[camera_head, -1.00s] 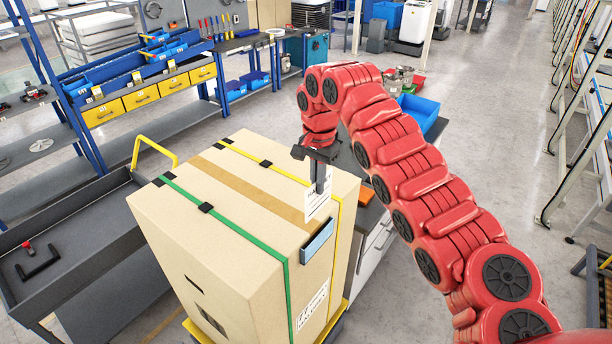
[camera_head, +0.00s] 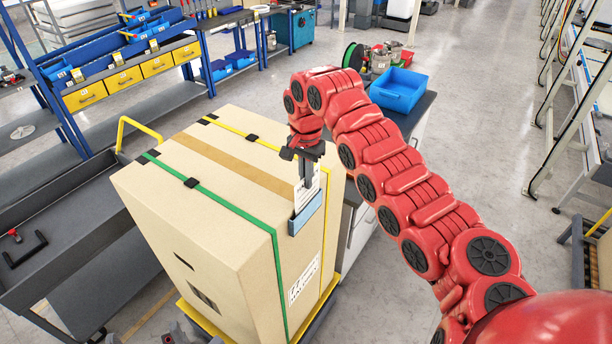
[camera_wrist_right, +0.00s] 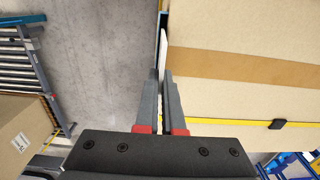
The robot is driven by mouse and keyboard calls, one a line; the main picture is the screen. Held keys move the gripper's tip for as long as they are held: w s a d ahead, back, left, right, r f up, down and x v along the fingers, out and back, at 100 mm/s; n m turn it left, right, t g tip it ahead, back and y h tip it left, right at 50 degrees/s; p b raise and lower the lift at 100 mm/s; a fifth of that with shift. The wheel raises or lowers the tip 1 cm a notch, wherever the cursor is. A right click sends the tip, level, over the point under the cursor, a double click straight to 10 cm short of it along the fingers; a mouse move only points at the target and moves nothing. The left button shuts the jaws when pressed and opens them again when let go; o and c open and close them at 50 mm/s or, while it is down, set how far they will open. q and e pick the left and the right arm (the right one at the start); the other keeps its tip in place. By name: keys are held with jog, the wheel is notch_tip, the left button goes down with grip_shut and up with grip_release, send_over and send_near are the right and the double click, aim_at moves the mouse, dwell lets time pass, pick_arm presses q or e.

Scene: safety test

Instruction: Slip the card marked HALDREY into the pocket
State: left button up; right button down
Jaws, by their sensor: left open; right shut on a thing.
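The white card (camera_head: 300,193) is upright in my right gripper (camera_head: 306,182); its printing is too small to read. The blue-grey pocket (camera_head: 307,213) is on the side face of the large cardboard box (camera_head: 215,235), near its top edge. The card's lower part meets the pocket's top and looks hidden by it; how deep it sits I cannot tell. In the right wrist view the card (camera_wrist_right: 162,52) is a thin white edge at the fingertips (camera_wrist_right: 160,75), beside the box. My left gripper (camera_head: 145,338) shows only at the bottom edge, apart from the box.
Green and yellow straps cross the box, and a printed label (camera_head: 304,279) is on its side. A grey cart (camera_head: 75,240) stands at the left. A counter with a blue bin (camera_head: 398,90) stands behind my right arm. Open floor (camera_head: 480,130) lies to the right.

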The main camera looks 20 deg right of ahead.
notch_tip(320, 180, down, 2)
jog(key=shift+w+f+b, duration=0.1)
jog(key=shift+b, duration=0.6)
jog(key=shift+f+b, duration=1.3)
jog(key=shift+s+a, duration=0.3)
jog(key=c, duration=0.6)
grip_release()
jog(key=shift+c, duration=0.2)
jog(key=shift+r, duration=0.1)
jog(key=shift+r+p, duration=2.75)
jog(key=shift+r, duration=0.75)
